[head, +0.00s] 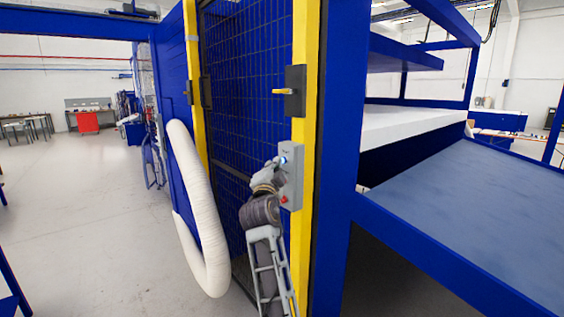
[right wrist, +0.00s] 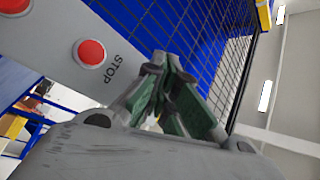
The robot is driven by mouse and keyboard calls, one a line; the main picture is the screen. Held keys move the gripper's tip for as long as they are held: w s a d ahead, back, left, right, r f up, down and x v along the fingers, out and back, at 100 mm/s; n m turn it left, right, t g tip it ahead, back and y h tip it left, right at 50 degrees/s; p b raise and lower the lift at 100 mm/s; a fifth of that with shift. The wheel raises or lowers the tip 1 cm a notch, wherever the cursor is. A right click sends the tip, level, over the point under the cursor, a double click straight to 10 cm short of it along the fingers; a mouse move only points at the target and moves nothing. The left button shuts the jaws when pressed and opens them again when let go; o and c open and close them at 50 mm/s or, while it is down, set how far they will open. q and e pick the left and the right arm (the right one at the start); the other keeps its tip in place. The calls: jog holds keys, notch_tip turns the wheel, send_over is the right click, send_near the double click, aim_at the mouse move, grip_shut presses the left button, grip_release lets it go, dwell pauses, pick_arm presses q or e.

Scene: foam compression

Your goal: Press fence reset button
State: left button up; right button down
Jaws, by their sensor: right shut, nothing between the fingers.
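A grey control box (head: 291,178) is fixed to the yellow fence post in the head view. It has a small lit blue-white button (head: 283,160) near its top and a red button (head: 284,199) near its bottom. In the right wrist view, a red button (right wrist: 91,52) sits beside the word STOP on the grey panel, with another red one (right wrist: 14,6) at the corner. My right gripper (head: 278,162) is shut and empty, its tips at the lit button; I cannot tell whether they touch it. The fingers also show in the right wrist view (right wrist: 164,62). My left gripper is out of view.
The yellow post (head: 302,100) carries a dark latch with a yellow handle (head: 294,91) above the box. Blue mesh fencing (head: 240,90) is behind. A white hose (head: 197,185) hangs to the left. A blue-framed table (head: 480,210) stands right; the floor at left is open.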

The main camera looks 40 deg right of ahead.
jog(key=shift+d, duration=0.45)
dwell(0.5)
jog(key=shift+a+b, duration=0.1)
jog(key=shift+b, duration=0.3)
jog(key=shift+a+b, duration=0.3)
jog(key=shift+b, duration=0.1)
jog(key=shift+a, duration=0.15)
jog(key=shift+s+a+b, duration=0.15)
jog(key=shift+a+b, duration=1)
jog(key=shift+a, duration=0.25)
jog(key=shift+s+a+b, duration=0.15)
jog(key=shift+a+b, duration=1)
jog(key=shift+a, duration=0.25)
